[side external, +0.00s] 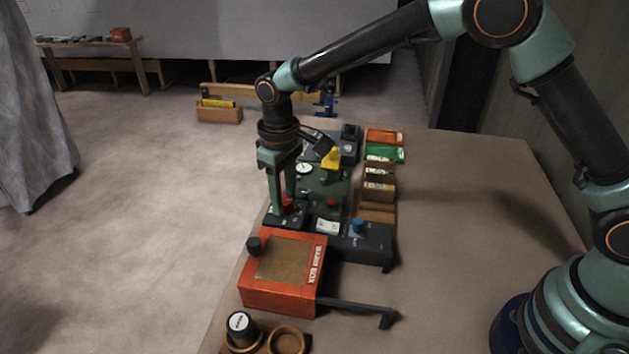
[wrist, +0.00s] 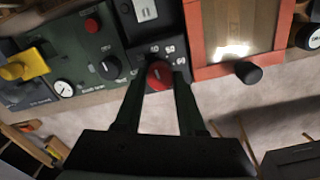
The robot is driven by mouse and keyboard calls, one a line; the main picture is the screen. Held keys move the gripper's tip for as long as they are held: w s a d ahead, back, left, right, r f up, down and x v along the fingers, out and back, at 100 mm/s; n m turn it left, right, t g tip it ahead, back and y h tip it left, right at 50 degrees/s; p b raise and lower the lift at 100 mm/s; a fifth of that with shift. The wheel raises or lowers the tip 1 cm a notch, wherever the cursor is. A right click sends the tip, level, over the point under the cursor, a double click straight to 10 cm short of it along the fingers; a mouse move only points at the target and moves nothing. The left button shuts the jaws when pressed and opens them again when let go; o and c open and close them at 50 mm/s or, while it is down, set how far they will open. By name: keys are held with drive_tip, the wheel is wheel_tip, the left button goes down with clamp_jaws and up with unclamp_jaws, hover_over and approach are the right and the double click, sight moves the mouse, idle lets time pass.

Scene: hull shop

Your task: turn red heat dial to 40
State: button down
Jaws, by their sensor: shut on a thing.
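The red heat dial (wrist: 159,75) sits on a dark panel with small white numbers along one side of it, too small to read surely. In the wrist view my gripper (wrist: 160,82) has one finger on each side of the dial and is shut on it. A pale mark shows on the dial's face, but I cannot tell which number it points at. In the side view my gripper (side external: 283,203) points straight down onto the panel, and the red dial (side external: 288,205) shows partly between the fingers.
A green panel (wrist: 60,50) with a yellow lever (wrist: 25,66), a gauge and a red button (wrist: 92,25) adjoins the dial. An orange box (side external: 275,295) with a black knob stands nearer the camera. A blue knob (side external: 358,225) is close by. The table's right side is clear.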

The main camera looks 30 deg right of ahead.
sight(284, 200)
drive_tip(key=shift+a+m, duration=0.1)
drive_tip(key=shift+m, duration=0.4)
drive_tip(key=shift+s, duration=0.1)
drive_tip(key=c, duration=0.5)
unclamp_jaws()
drive_tip(key=shift+r, duration=0.15)
wheel_tip(284, 200, up, 12)
